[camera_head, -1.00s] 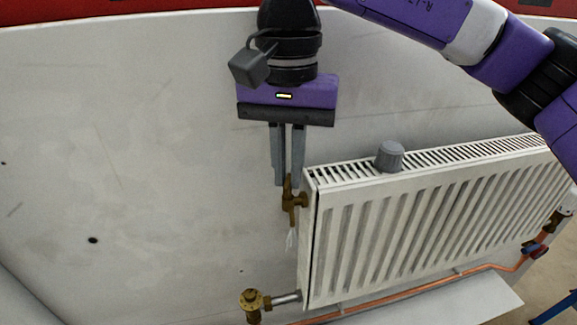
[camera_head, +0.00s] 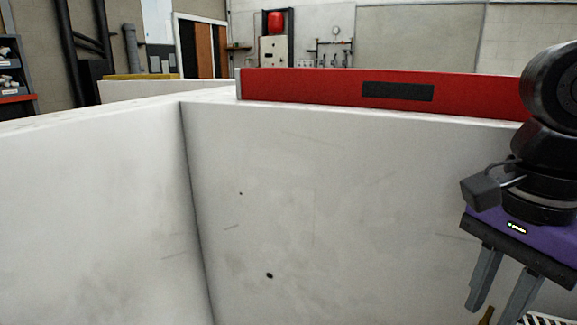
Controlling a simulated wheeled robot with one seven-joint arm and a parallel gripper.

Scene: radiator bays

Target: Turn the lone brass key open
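My gripper (camera_head: 497,302) is at the right edge of the head view, pointing down. Its two grey fingers are apart, with a visible gap between them. A small piece of the brass key (camera_head: 486,316) shows at the bottom edge of the picture, between the fingertips in this view. I cannot tell whether either finger touches it. The rest of the key is below the picture, so its turn position is hidden. A corner of the white radiator's top grille (camera_head: 543,319) shows just right of the fingers.
A white wall panel (camera_head: 330,210) fills the middle, meeting another white panel (camera_head: 90,210) at a corner on the left. A long red box-shaped bar (camera_head: 310,87) lies along the panel's top edge. Behind are a doorway and wall-mounted equipment.

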